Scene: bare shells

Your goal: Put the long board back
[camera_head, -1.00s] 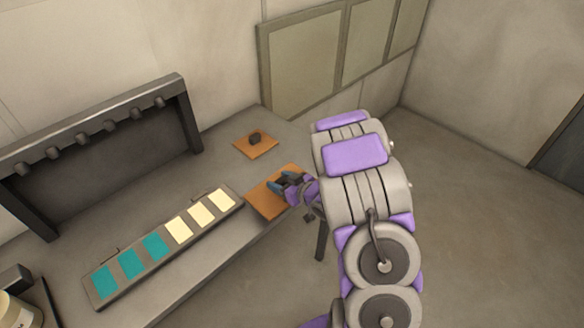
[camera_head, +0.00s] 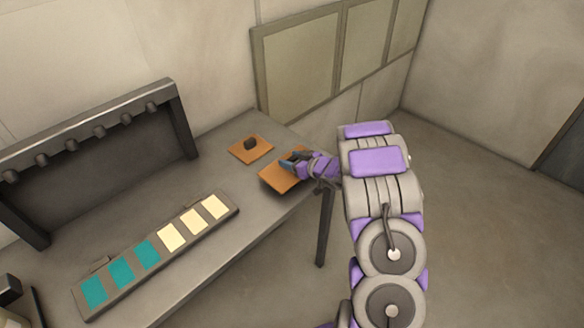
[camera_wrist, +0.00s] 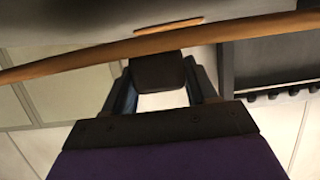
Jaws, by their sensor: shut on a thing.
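My gripper (camera_head: 290,161) is shut on the dark knob (camera_wrist: 160,76) of an orange-brown board (camera_head: 280,178). In the wrist view this board (camera_wrist: 75,62) shows edge-on as a long strip across the picture. In the head view the gripper covers part of it, and it is over the table's right end, apparently a little above the top. A second orange-brown board (camera_head: 240,152) with a dark knob lies on the table behind and left of it; its edge also shows in the wrist view (camera_wrist: 168,25).
A grey strip with teal and cream squares (camera_head: 208,228) lies along the table (camera_head: 205,170). A dark rack with several pegs (camera_head: 90,125) stands along the table's back left. Framed panels (camera_head: 302,65) are on the wall.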

